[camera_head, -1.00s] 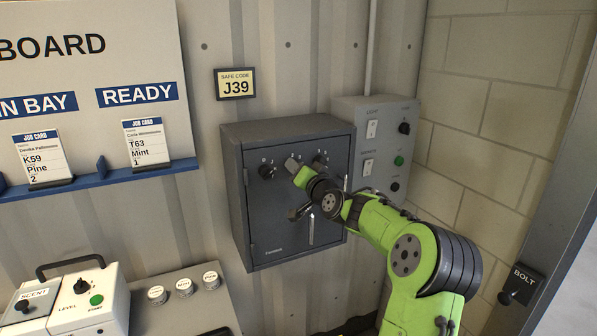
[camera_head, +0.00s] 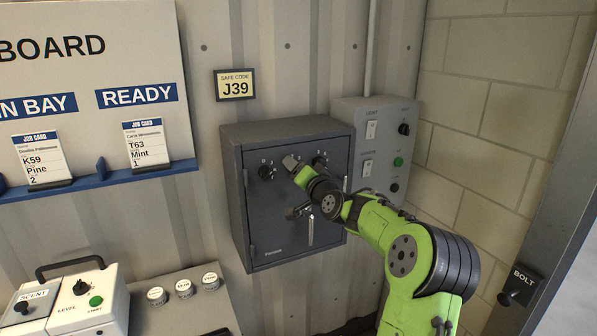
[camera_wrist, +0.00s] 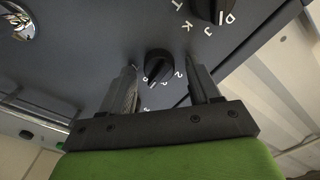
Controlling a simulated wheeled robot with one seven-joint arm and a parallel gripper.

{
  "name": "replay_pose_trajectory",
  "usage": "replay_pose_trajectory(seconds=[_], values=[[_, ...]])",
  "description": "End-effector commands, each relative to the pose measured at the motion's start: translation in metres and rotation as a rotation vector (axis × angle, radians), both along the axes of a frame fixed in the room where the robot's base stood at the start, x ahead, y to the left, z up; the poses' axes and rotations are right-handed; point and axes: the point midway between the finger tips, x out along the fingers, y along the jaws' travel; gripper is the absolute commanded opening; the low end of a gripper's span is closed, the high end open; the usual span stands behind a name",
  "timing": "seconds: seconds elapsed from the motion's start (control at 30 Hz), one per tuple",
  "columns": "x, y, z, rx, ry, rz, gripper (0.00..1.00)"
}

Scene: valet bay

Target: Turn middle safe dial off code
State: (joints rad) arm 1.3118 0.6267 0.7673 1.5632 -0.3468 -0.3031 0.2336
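The grey safe (camera_head: 290,235) hangs on the wall, with a row of dark dials along its upper front. The middle dial (camera_wrist: 158,66) is a black knob with a pale pointer mark and white digits around it. It shows between the two fingers of my gripper (camera_wrist: 164,72) in the wrist view, with space on both sides. I cannot tell how deep the fingertips reach around it. In the head view my gripper (camera_head: 292,164) hides this dial. The left dial (camera_head: 266,172), with letters, also shows in the wrist view (camera_wrist: 211,8). The right dial (camera_head: 320,162) is partly visible.
A safe code card (camera_head: 235,84) reads J39. A grey switch panel (camera_head: 382,115) stands close right of the safe. A silver handle (camera_head: 311,230) and a knob below the dials sit near my wrist. A scent machine (camera_head: 95,300) is at lower left.

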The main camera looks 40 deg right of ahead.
Motion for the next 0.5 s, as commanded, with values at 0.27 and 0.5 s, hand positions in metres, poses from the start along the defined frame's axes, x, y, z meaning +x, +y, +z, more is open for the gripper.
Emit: replay_pose_trajectory(seconds=[0.27,0.5], values=[[-0.003,0.0,0.0,-0.001,0.001,-0.001,0.61],[-0.053,0.014,-0.003,-0.005,0.004,-0.007,0.61]])
